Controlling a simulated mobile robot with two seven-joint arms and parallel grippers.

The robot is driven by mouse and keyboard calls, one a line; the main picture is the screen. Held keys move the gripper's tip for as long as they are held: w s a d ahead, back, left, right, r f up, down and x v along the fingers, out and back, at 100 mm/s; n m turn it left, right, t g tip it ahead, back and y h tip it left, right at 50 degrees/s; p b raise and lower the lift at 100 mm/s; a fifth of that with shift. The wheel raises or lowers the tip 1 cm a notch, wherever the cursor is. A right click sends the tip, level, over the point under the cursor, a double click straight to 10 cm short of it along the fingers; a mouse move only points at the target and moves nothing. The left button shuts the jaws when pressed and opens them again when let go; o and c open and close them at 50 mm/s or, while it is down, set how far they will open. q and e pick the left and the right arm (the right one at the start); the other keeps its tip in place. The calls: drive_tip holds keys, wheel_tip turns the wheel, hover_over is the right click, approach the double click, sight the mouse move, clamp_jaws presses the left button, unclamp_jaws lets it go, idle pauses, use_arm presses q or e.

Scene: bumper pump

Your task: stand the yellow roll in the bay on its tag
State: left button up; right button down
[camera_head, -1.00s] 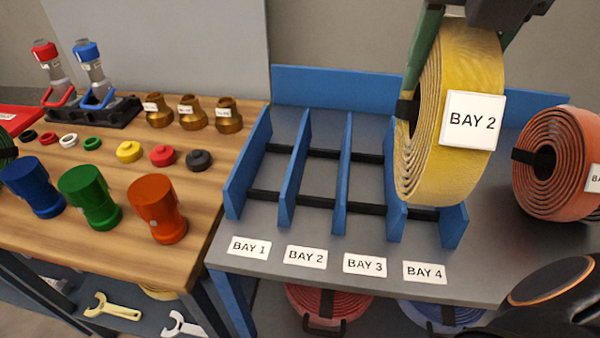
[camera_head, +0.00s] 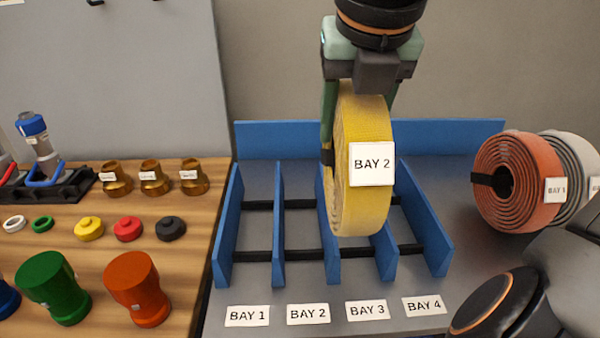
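The yellow roll (camera_head: 362,125) hangs upright in the middle of the head view, with a white tag (camera_head: 371,164) reading BAY 2. My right gripper (camera_head: 358,92) comes down from above and is shut on the roll's upper part, one green finger on each side. The blue rack (camera_head: 230,225) has several bays split by upright blue dividers. The plate BAY 2 (camera_head: 308,314) marks the second bay from the left. In the picture the roll overlaps the third bay and the divider left of it; it appears raised above the rack. My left gripper is not in view.
The bays look empty. An orange-red roll (camera_head: 517,182) and a grey roll (camera_head: 577,150) stand right of the rack. The wooden bench at left holds brass fittings (camera_head: 150,178), coloured caps and a green (camera_head: 52,287) and an orange cylinder (camera_head: 138,288).

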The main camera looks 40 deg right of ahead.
drive_tip(key=w+d+f, duration=0.1)
drive_tip(key=w+f, duration=0.9)
drive_tip(key=f, duration=0.1)
drive_tip(key=shift+d, duration=0.35)
drive_tip(key=shift+w, duration=0.1)
drive_tip(key=shift+f, duration=0.2)
drive_tip(key=c, duration=0.7)
unclamp_jaws()
drive_tip(key=shift+f, duration=0.15)
drive_tip(key=o, duration=0.5)
drive_tip(key=shift+c, duration=0.2)
